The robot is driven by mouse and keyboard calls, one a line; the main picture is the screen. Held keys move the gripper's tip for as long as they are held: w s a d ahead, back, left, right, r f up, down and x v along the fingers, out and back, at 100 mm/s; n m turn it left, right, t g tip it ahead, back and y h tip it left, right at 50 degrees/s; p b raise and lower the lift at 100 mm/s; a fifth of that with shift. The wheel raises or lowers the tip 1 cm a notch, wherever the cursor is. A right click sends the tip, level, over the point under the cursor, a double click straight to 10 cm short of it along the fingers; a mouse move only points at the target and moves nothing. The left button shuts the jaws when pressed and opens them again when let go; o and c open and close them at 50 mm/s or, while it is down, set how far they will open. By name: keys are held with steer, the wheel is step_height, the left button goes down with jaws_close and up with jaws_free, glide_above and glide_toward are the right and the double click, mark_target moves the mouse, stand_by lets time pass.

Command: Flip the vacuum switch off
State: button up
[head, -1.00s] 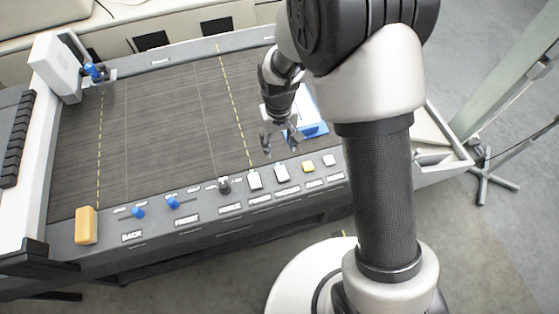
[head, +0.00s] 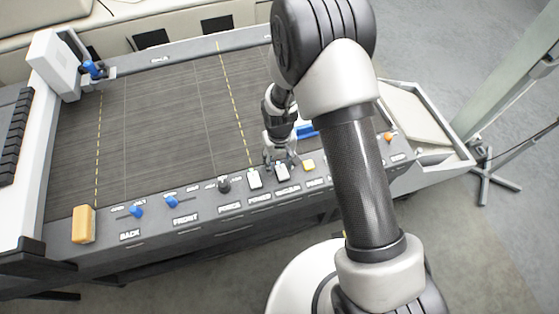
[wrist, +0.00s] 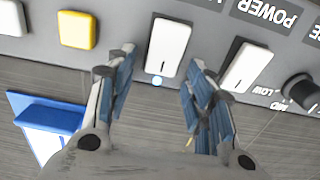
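The vacuum switch is a white rocker (head: 282,173) on the grey front panel, above a label that looks like VACUUM. In the wrist view this rocker (wrist: 169,47) lies between and just beyond my fingertips, with a small pale-blue lit spot beside it. Which way it is tipped I cannot tell. My gripper (head: 281,163) is over the panel edge at this rocker. In the wrist view my gripper (wrist: 162,60) is open, with nothing held between its fingers. I cannot tell whether a finger touches the rocker.
A similar white power rocker (wrist: 247,66) is close beside the right finger. A dark knob (wrist: 300,90) lies past it. A yellow button (wrist: 78,30) and a white button (wrist: 13,18) are on the other side. Blue sliders (head: 137,211) are farther left.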

steer(key=c, duration=1)
steer(key=shift+b, duration=0.3)
steer(key=t+b, duration=0.1)
steer(key=b, duration=0.1)
steer(key=t+b, duration=0.1)
steer(key=b, duration=0.1)
steer(key=shift+s+y, duration=0.25)
steer(key=shift+y, duration=0.05)
steer(key=t+b, duration=0.1)
steer(key=b, duration=0.3)
steer(key=shift+r, duration=0.1)
steer(key=shift+d+b, duration=0.1)
steer(key=shift+b, duration=0.45)
steer(key=shift+s+r+t+b, duration=0.2)
steer(key=shift+r+t+b, duration=0.1)
steer(key=shift+b, duration=0.4)
steer(key=o, duration=1)
